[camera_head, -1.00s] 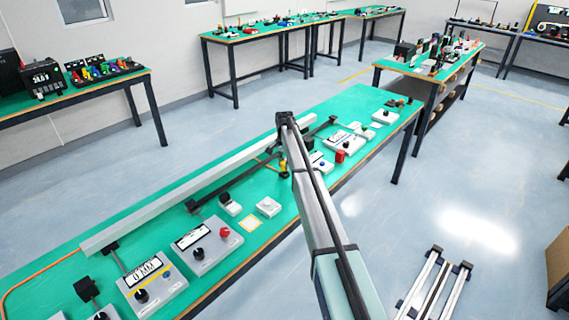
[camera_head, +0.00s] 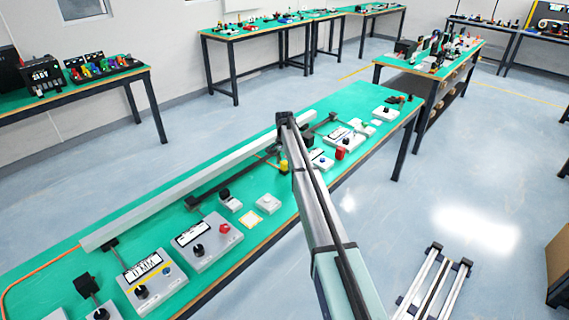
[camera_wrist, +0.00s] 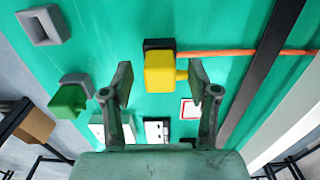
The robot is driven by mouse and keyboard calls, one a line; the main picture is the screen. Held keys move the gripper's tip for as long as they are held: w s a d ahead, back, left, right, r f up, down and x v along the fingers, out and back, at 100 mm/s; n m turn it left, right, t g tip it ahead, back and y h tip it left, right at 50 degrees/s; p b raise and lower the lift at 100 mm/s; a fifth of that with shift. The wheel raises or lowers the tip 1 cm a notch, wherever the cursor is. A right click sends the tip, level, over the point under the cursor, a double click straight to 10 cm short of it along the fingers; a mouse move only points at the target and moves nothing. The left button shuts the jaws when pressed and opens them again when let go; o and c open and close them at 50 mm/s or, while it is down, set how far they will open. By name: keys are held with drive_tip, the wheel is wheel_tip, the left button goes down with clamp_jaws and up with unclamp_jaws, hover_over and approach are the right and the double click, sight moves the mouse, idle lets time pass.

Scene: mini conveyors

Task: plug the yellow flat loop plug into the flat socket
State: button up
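The yellow plug (camera_wrist: 160,72) has a black end and an orange cable running right in the wrist view. It shows small beside my arm in the head view (camera_head: 283,167). My gripper (camera_wrist: 160,78) is open, with the plug between its fingers in the picture. A gap shows at the left finger; the right finger appears close to the plug's side. Contact cannot be told. A grey block with a rectangular recess (camera_wrist: 44,25), likely the flat socket, is at the upper left. A similar white block shows in the head view (camera_head: 270,203). My gripper is hidden there.
A green piece on a grey mount (camera_wrist: 68,102) stands left of the gripper. A dark rail (camera_wrist: 262,75) runs along the right. Grey control boxes (camera_head: 211,240) stand on the green table.

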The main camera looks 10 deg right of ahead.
sight(285, 162)
wheel_tip(285, 162, up, 12)
idle(0.7)
